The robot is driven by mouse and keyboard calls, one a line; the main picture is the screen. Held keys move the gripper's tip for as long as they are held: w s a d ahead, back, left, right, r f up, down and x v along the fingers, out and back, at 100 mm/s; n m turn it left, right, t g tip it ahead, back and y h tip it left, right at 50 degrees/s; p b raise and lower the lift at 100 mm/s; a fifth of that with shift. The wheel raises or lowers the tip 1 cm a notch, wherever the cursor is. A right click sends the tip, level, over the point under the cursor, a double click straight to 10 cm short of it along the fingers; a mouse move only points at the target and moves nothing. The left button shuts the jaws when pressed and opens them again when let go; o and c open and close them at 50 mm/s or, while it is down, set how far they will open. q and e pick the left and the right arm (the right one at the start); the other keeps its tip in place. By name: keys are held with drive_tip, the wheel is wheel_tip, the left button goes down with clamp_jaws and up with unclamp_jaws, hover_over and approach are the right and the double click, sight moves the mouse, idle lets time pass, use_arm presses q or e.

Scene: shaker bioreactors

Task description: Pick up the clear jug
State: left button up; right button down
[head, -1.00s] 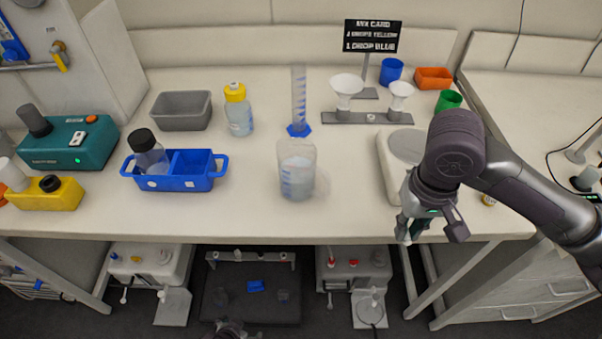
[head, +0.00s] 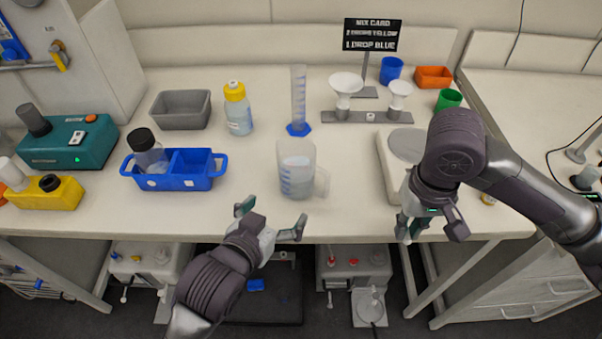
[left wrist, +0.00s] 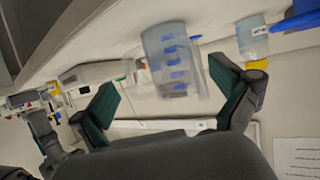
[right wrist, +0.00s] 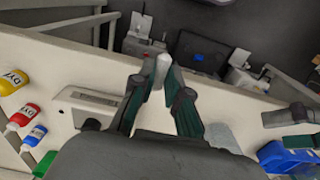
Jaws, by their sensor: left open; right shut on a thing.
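The clear jug (head: 296,172) stands upright near the front middle of the bench, with blue marks on its side and its handle to the right. It also shows in the left wrist view (left wrist: 172,62), ahead of the spread fingers. My left gripper (head: 271,217) is open and empty at the bench's front edge, just in front of the jug and slightly left, apart from it. My right gripper (head: 428,226) is shut on a small white object (right wrist: 162,66), by the front edge at the right. Its fingers hide part of that object.
A blue caddy (head: 196,183) with a dark-capped bottle stands left of the jug. Behind are a yellow-capped bottle (head: 239,115), a measuring cylinder (head: 299,95) and a funnel stand (head: 350,116). A white scale (head: 390,170) is to the right. Bench around the jug is clear.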

sight(288, 184)
use_arm(q)
drive_tip(key=shift+w+a+r, duration=0.1)
drive_tip(key=shift+w+r, duration=0.1)
drive_tip(key=shift+w, duration=0.3)
drive_tip(key=shift+w+a+r, duration=0.1)
drive_tip(key=shift+w+r, duration=0.1)
drive_tip(key=shift+w, duration=0.3)
drive_tip(key=x, duration=0.5)
drive_tip(key=shift+w, duration=0.2)
drive_tip(key=x, duration=0.6)
drive_tip(key=shift+d, duration=0.1)
drive_tip(key=shift+s+r, duration=0.1)
drive_tip(key=shift+s, duration=0.05)
drive_tip(key=shift+c, duration=1)
drive_tip(key=c, duration=1.1)
wheel_tip(288, 184, up, 10)
drive_tip(key=shift+r, duration=0.1)
drive_tip(key=shift+c, duration=0.2)
use_arm(e)
drive_tip(key=shift+f, duration=0.1)
